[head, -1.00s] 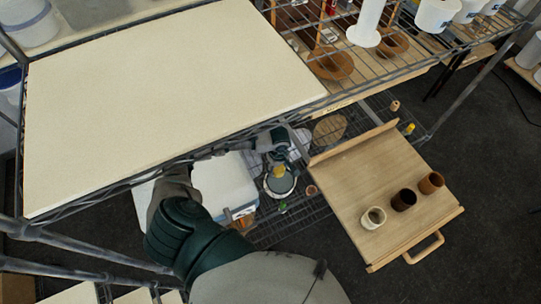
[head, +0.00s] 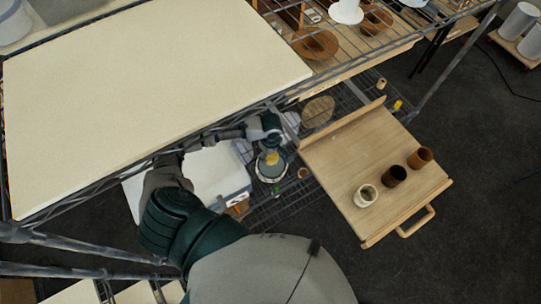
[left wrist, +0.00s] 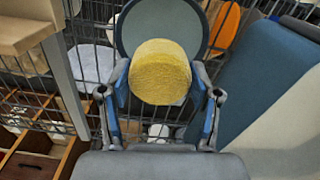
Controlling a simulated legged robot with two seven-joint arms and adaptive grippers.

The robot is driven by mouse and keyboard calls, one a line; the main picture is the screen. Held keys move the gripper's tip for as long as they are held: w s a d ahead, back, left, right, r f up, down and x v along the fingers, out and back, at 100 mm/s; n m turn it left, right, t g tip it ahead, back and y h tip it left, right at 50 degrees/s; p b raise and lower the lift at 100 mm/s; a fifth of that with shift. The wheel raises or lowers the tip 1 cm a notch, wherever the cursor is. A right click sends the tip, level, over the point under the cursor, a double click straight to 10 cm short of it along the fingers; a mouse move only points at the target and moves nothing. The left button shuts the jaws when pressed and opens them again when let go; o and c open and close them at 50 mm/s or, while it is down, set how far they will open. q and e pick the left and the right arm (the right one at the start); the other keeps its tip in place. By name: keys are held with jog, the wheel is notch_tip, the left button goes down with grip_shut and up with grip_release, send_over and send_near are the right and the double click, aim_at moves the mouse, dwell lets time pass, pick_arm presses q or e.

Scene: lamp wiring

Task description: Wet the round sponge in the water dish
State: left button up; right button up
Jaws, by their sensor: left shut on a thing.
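My left gripper (left wrist: 160,88) is shut on the round yellow sponge (left wrist: 160,72), its fingers at the two sides of it. In the head view the sponge (head: 272,158) shows small and yellow below my left wrist. The round water dish (left wrist: 126,32), grey-rimmed, lies behind and partly under the sponge in the left wrist view. In the head view the dish (head: 271,176) stands on the lower wire shelf, with the sponge over its far part. I cannot tell whether the sponge touches the water. My right gripper is not in view.
A wooden tray (head: 370,150) with several small cups stands to the right of the dish. A white and blue-grey box (head: 215,172) stands close on the left. The pale upper board (head: 150,90) lies above my left forearm. An orange disc (left wrist: 224,28) lies beside the dish.

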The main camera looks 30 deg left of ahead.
aim_at(272, 163)
pick_arm(q)
jog(key=shift+r, duration=0.4)
jog(key=shift+s+d, duration=0.3)
jog(key=shift+d, duration=0.2)
jog(key=shift+a+f, duration=0.1)
jog(key=shift+f, duration=2)
jog(key=shift+f, duration=0.45)
jog(key=shift+f, duration=0.1)
dwell(0.9)
